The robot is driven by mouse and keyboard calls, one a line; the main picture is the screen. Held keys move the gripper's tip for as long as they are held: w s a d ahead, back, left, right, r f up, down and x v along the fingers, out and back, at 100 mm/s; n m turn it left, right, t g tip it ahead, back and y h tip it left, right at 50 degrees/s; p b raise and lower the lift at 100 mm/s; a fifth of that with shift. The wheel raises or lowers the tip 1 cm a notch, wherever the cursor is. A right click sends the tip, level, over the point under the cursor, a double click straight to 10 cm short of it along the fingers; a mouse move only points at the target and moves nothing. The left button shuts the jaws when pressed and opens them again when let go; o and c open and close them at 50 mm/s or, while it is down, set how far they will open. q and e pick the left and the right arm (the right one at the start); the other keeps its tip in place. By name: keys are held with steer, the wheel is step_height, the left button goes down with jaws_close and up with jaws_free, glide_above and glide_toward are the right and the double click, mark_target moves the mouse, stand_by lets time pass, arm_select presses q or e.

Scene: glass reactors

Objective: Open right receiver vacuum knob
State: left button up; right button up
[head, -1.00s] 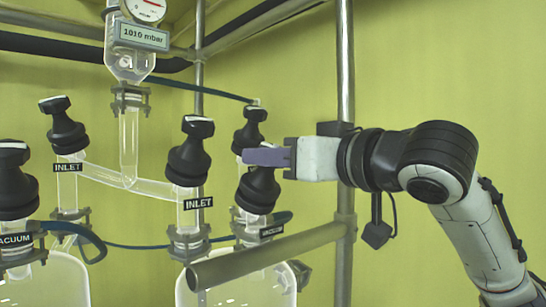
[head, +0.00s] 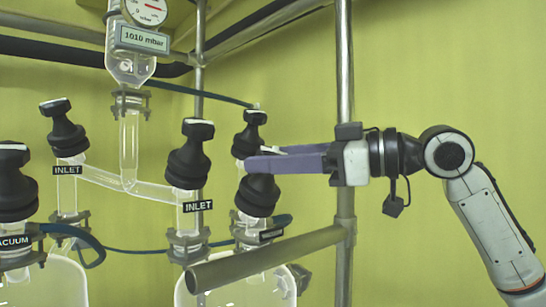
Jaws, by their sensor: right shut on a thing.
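The right receiver vacuum knob (head: 258,195) is black and sits on a glass neck above the right receiver. A small dark label (head: 271,234), too oblique to read now, is below it. My right gripper (head: 258,157) reaches in from the right with its long purple fingers level across the knob's top. It is shut on the knob's handle, which the fingers mostly hide. How far the knob is turned cannot be told. My left gripper is not in view.
Another black knob (head: 250,130) stands just behind the fingers. The right INLET knob (head: 190,155) is close on the left. A metal rail (head: 265,258) crosses in front below, and an upright pole (head: 345,100) stands behind my gripper. Free room lies to the right.

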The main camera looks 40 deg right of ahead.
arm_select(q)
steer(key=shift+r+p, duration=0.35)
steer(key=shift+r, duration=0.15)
arm_select(e)
steer(key=shift+n+g+y, duration=0.7)
steer(key=shift+n+y, duration=0.1)
steer(key=shift+n, duration=0.2)
steer(key=o, duration=1.1)
steer(key=shift+c, duration=0.2)
arm_select(q)
steer(key=b, duration=0.1)
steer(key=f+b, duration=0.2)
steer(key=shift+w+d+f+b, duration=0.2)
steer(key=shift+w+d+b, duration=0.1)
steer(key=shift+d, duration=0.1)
arm_select(e)
steer(key=f+v, duration=0.1)
steer(key=v, duration=0.9)
steer(key=shift+d+r, duration=0.25)
steer(key=shift+r, duration=0.3)
